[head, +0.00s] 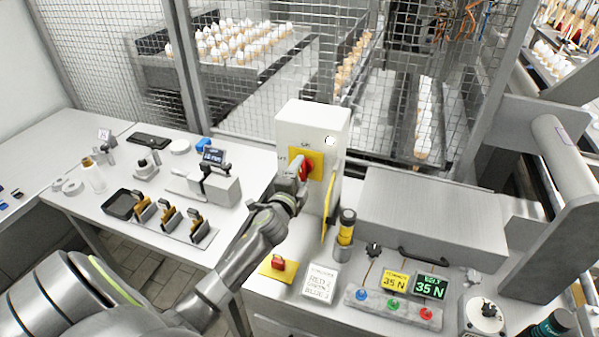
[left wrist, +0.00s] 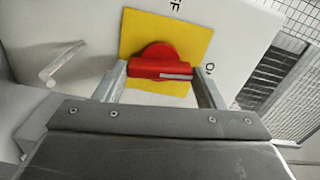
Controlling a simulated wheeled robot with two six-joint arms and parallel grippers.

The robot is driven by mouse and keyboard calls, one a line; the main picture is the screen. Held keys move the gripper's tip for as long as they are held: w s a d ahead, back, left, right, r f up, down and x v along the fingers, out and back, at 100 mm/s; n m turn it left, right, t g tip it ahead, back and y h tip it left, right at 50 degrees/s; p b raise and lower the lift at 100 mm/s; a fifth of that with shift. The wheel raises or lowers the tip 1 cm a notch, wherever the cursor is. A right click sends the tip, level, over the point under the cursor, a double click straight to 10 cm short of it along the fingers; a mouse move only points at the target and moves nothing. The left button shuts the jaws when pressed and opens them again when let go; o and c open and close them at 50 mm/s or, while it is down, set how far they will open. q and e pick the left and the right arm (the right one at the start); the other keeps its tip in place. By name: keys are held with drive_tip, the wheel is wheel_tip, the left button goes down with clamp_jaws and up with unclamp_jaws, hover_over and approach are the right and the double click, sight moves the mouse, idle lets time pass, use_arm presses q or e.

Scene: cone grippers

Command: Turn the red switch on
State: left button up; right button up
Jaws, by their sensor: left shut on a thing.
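The red switch (head: 307,166) sits on a yellow plate (head: 319,158) on the front of a white upright box (head: 310,120). My left gripper (head: 299,170) is at the switch and partly hides it. In the left wrist view the red handle (left wrist: 160,68) lies crosswise between the two fingers of the left gripper (left wrist: 160,84), which is shut on it. A white mark on the handle is at its right end, toward a partly cut label beginning with "O". Letters "FF" show above the plate (left wrist: 190,35). My right gripper is not in view.
A yellow pad with a red knob (head: 278,265), a white sign (head: 320,281) and a yellow-black cylinder (head: 346,228) stand below the box. A control strip (head: 395,308) is at right. A wire mesh fence (head: 250,95) stands behind. A black tray (head: 123,204) is at left.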

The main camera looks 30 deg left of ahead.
use_arm(q)
drive_tip(key=shift+m, duration=0.8)
drive_tip(key=shift+f, duration=0.1)
drive_tip(key=o, duration=1)
drive_tip(key=b+v, duration=0.1)
drive_tip(key=v, duration=1.6)
drive_tip(key=shift+s, duration=0.2)
